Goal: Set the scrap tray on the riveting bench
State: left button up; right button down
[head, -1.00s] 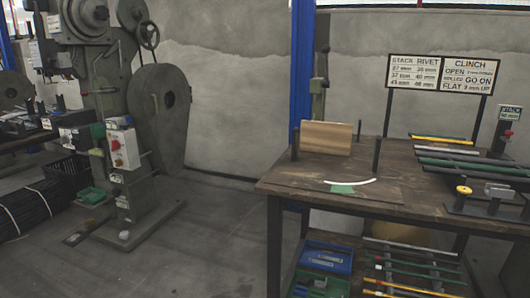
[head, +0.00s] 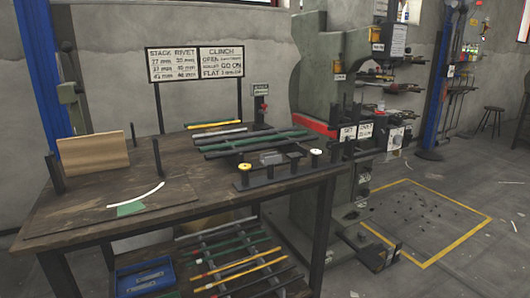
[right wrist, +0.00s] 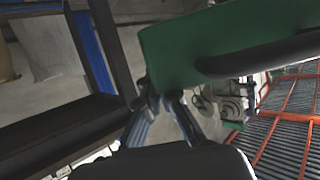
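The wooden-topped bench (head: 85,212) under the rivet and clinch signs stands at left and centre of the head view. A green patch and a white curved strip lie on its top. I cannot identify the scrap tray for certain in the current views. In the right wrist view, a large green piece (right wrist: 195,50) with a dark bar across it fills the upper middle, close to the fingers. My right gripper (right wrist: 163,98) reaches up to its lower edge; whether the fingers hold it is unclear. My left gripper is not in view.
A wooden block (head: 93,152) stands between upright posts on the bench. Rods and a fixture (head: 275,168) fill its right side. A blue bin (head: 146,279) sits on the lower shelf. A press (head: 320,70) stands right. The bench's front left top is mostly clear.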

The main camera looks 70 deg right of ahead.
aim_at(162, 161)
jog(key=i+j+z, duration=0.1)
jog(key=z, duration=0.35)
jog(key=i+j+z, duration=0.1)
jog(key=z, duration=0.3)
jog(key=i+j+z, duration=0.1)
jog(key=z, duration=0.35)
jog(key=j+z, duration=0.25)
jog(key=z, duration=0.15)
jog(key=i, duration=0.05)
